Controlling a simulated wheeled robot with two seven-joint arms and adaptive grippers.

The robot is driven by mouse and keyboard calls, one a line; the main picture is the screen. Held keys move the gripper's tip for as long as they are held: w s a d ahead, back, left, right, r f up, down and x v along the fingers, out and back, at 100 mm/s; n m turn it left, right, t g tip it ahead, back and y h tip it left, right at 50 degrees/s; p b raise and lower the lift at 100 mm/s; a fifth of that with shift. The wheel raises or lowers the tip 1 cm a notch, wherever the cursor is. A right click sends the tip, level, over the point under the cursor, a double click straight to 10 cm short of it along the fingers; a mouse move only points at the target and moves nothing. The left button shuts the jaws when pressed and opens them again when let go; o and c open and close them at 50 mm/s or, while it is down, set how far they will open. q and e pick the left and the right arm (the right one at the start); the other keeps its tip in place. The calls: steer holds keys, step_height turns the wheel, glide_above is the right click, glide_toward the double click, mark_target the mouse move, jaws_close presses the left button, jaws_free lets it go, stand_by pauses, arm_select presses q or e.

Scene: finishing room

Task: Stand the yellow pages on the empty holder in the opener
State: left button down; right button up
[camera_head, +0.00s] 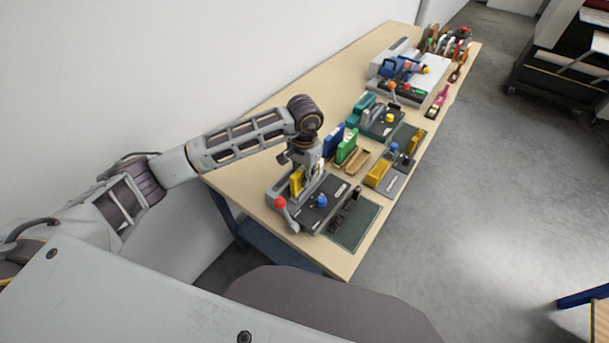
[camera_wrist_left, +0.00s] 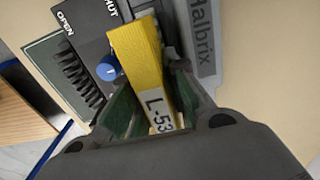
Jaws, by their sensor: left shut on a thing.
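The yellow pages (camera_wrist_left: 137,55), a slim block with a white "L-53" label, are between the fingers of my left gripper (camera_wrist_left: 150,118), which is shut on them. In the head view the yellow pages (camera_head: 296,183) show partly behind my left gripper (camera_head: 308,172), over the wall-side part of the opener (camera_head: 325,204). The opener is a dark and grey device with a red-knobbed lever and a blue knob (camera_wrist_left: 108,68). Its "Halbrix" plate (camera_wrist_left: 203,45) is beside the pages. The empty holder is hidden or not clear; I cannot tell whether the pages touch it. My right gripper is out of view.
A blue block (camera_head: 333,141) and a green block (camera_head: 347,146) stand just beyond my gripper, near a small wooden tray (camera_head: 357,160). Another yellow block (camera_head: 377,173) and more devices fill the table farther back. A dark green mat (camera_head: 356,225) lies at the near edge.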

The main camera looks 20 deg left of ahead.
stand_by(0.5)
arm_select(q)
steer(key=shift+f+b, duration=0.55)
steer(key=shift+b, duration=0.2)
stand_by(0.4)
steer(key=c, duration=1.7)
jaws_free()
steer(key=shift+r+p, duration=1.7)
steer(key=shift+r, duration=3.8)
steer(key=shift+s+f, duration=0.1)
steer(key=shift+s, duration=0.05)
